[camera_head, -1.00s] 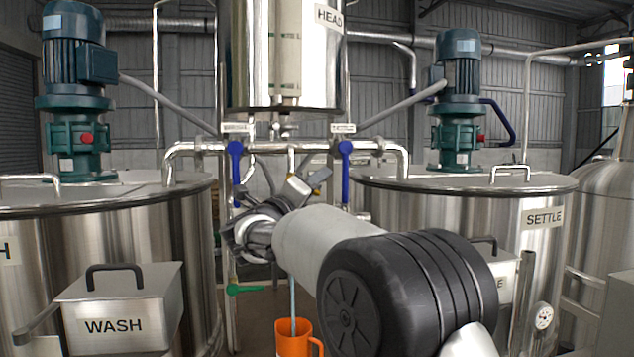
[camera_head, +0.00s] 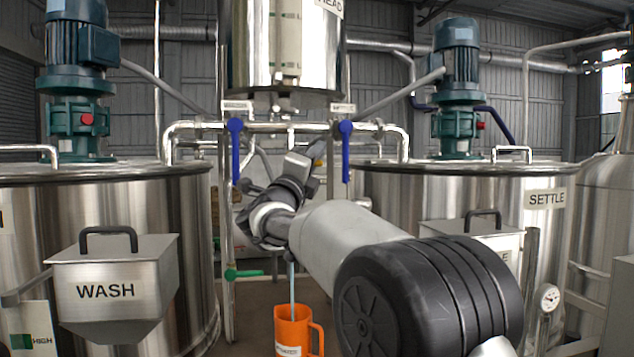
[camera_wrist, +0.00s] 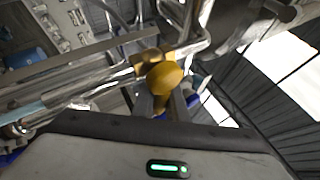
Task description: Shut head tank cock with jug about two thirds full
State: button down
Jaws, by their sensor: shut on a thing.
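The head tank (camera_head: 252,60) hangs at top centre, with a pipe running down below it. My gripper (camera_head: 316,160) is at the pipe under the tank, partly hidden by my own wrist. In the wrist view my gripper (camera_wrist: 165,105) is shut on a yellow cock handle (camera_wrist: 164,78). A thin pale blue stream (camera_head: 292,285) falls from below my wrist into the orange jug (camera_head: 290,330). The jug stands upright at bottom centre, cut off by the frame's lower edge. Its liquid level cannot be seen.
Two blue-handled valves (camera_head: 235,150) (camera_head: 345,150) hang on the cross pipe either side of my gripper. A green-handled valve (camera_head: 243,274) is lower left. The wash hopper (camera_head: 118,290) and settle tank (camera_head: 545,225) flank the space.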

jog(key=shift+a+r+n+t+y+b, duration=0.1)
jog(key=shift+r+n+t+y+b, duration=0.3)
jog(key=shift+n, duration=0.5)
jog(key=shift+f, duration=0.1)
jog(key=c, duration=1.8)
grip_release()
jog(key=shift+o, duration=0.2)
jog(key=b+v, duration=0.3)
jog(key=v, duration=1.4)
jog(key=shift+s+f, duration=0.15)
jog(key=shift+f, duration=0.1)
jog(key=shift+r, duration=0.1)
